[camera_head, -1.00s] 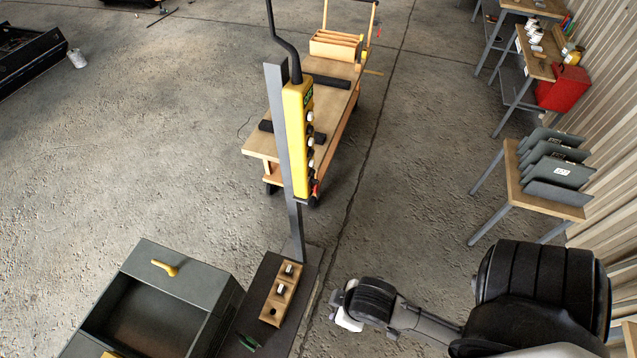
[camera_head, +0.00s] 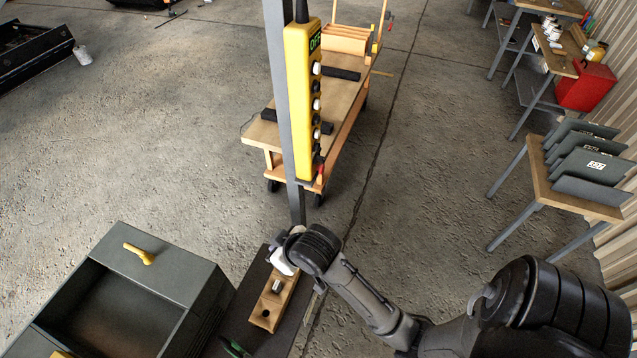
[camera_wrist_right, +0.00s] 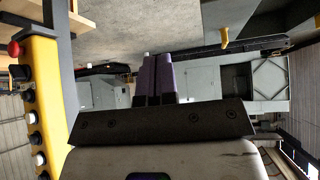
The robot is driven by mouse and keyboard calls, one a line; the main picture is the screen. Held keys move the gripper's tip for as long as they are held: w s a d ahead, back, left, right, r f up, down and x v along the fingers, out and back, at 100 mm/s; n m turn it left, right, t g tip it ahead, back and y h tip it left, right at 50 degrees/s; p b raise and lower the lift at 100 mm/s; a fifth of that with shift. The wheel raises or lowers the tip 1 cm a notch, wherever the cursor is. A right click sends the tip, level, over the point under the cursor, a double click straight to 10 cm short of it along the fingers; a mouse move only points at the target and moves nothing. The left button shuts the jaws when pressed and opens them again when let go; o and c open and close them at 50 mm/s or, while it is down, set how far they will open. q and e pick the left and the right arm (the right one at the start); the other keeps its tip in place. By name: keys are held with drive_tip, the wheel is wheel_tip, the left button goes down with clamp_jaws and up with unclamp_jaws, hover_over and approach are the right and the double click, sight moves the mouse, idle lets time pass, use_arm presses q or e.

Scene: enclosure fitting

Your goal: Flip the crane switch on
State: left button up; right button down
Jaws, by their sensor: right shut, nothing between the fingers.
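The crane control is a long yellow pendant box (camera_head: 299,110) fixed on a grey upright post (camera_head: 280,80). A row of white and black buttons runs down its side, with a red part (camera_head: 320,171) near its lower end. A small dark label with green letters, apparently "OFF", is near its top. My right gripper (camera_head: 284,255) is below the pendant and apart from it. In the right wrist view the fingers (camera_wrist_right: 154,78) are shut and empty. The pendant (camera_wrist_right: 45,110) stands left of them there, its red button (camera_wrist_right: 15,48) near the edge. My left gripper is out of view.
A wooden block with pegs (camera_head: 268,308) lies on a dark plate below my right gripper. An open grey enclosure (camera_head: 180,268) with a yellow handle stands at lower left. A wooden cart (camera_head: 343,105) is behind the pendant. Side tables (camera_head: 545,185) line the right.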

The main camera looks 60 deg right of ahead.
drive_tip(key=w+d+f+m+t+b, duration=0.4)
drive_tip(key=w+f+b, duration=0.15)
drive_tip(key=w, duration=0.45)
drive_tip(key=w+d+f+m+t+b, duration=0.35)
drive_tip(key=w+f, duration=0.25)
drive_tip(key=w, duration=0.4)
drive_tip(key=s+d+f+m+t+h, duration=0.2)
drive_tip(key=d+f+m+h, duration=0.1)
drive_tip(key=d+m+h, duration=0.75)
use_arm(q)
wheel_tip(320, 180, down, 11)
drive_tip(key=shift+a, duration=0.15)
use_arm(e)
drive_tip(key=s+d+r+m+g+h, duration=0.1)
drive_tip(key=s+d+m+g+h, duration=0.1)
drive_tip(key=s+m+g+h, duration=0.3)
drive_tip(key=s+d+r+m+g+h, duration=0.2)
drive_tip(key=s+m+g+h, duration=0.3)
drive_tip(key=m, duration=0.5)
drive_tip(key=shift+s+r+m+g+h, duration=0.2)
drive_tip(key=shift+s+m+g+h, duration=0.15)
drive_tip(key=shift+g+h, duration=0.95)
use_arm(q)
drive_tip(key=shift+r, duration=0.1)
use_arm(e)
drive_tip(key=shift+d+r, duration=0.1)
drive_tip(key=shift+d, duration=0.05)
